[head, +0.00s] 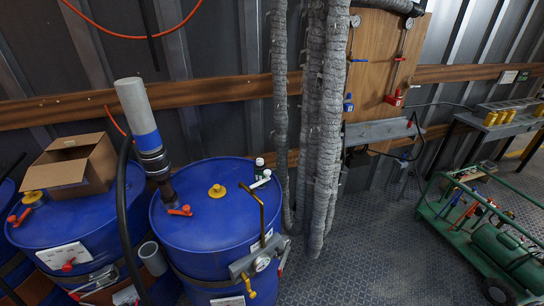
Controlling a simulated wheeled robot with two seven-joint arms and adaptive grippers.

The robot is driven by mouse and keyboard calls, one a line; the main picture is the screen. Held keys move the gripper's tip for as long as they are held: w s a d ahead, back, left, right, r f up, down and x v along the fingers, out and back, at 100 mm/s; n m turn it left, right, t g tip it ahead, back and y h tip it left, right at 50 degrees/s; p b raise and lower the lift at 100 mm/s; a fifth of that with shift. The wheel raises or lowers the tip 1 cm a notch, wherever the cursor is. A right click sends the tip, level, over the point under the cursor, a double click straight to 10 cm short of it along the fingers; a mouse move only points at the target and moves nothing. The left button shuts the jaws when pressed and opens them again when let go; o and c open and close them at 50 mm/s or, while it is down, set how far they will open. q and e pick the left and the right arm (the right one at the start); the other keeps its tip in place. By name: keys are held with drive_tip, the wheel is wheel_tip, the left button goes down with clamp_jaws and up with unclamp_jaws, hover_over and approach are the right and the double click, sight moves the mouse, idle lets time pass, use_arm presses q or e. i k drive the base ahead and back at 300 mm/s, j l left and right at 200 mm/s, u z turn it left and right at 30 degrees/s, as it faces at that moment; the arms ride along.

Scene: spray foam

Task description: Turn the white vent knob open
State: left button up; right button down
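A blue drum (210,225) stands in the middle of the head view. Near the right edge of its lid is a small white fitting (262,178) lying at a slant, with a small white and dark green piece (259,163) just behind it. These are the only white knob-like parts I see on the lid; they are too small to tell which is the vent knob or how far it is turned. Neither of my grippers is identifiable in this view.
A brass pipe (257,205) and a gauge (262,263) stand at the drum's right front. A grey-blue upright tube (140,115) rises at its left. A second drum (70,215) carries an open cardboard box (72,165). Wrapped hoses (325,120) hang behind right. A green cart (490,235) stands far right.

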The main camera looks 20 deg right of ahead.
sight(260, 161)
drive_tip(key=i+l, duration=0.1)
drive_tip(key=l, duration=1.35)
drive_tip(key=i+l, duration=0.15)
drive_tip(key=l, duration=0.55)
drive_tip(key=u, duration=0.05)
